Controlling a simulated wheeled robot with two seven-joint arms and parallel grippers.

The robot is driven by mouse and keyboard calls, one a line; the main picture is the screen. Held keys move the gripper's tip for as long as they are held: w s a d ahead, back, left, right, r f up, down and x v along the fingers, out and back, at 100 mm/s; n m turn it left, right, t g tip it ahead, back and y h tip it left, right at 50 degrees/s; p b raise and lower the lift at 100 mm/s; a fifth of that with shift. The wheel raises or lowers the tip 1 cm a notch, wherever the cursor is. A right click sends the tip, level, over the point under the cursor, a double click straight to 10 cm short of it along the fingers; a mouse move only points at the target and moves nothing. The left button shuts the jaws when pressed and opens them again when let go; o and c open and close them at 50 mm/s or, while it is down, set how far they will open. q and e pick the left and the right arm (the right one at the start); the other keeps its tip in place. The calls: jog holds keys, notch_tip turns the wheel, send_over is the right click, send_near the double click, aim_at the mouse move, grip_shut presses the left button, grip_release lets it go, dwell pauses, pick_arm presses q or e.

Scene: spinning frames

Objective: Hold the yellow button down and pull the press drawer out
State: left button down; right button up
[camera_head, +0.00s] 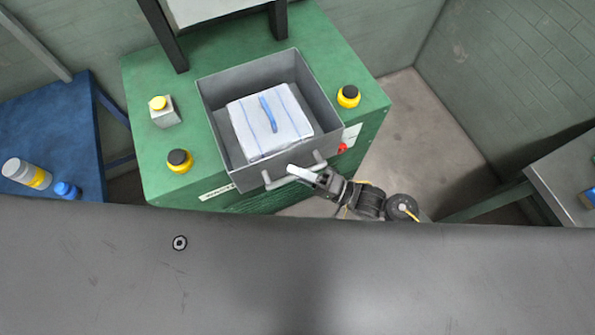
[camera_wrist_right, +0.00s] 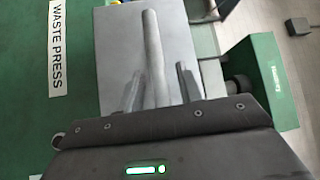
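The yellow button (camera_head: 158,103) sits on a small grey box at the left of the green press (camera_head: 150,70); nothing touches it. The press drawer (camera_head: 215,112) is a grey open-topped box with its front at the near edge of the press. It holds a white bundle (camera_head: 262,118) with blue stripes. My right gripper (camera_head: 303,173) is at the drawer's front handle (camera_head: 275,183). In the right wrist view, the open fingers (camera_wrist_right: 160,85) stand either side of the handle bar (camera_wrist_right: 152,45), with gaps showing. My left gripper is not in view.
Two black knobs with yellow bases, one near left (camera_head: 179,160) and one far right (camera_head: 348,96), stand on the press. A red knob (camera_head: 343,148) is on its front. A blue table (camera_head: 45,125) with bottles is at left. Floor (camera_head: 430,140) is clear to the right.

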jog(key=b+v, duration=0.2)
jog(key=v, duration=0.8)
jog(key=shift+d+b, duration=0.35)
jog(key=shift+b, duration=0.05)
jog(key=shift+s, duration=0.1)
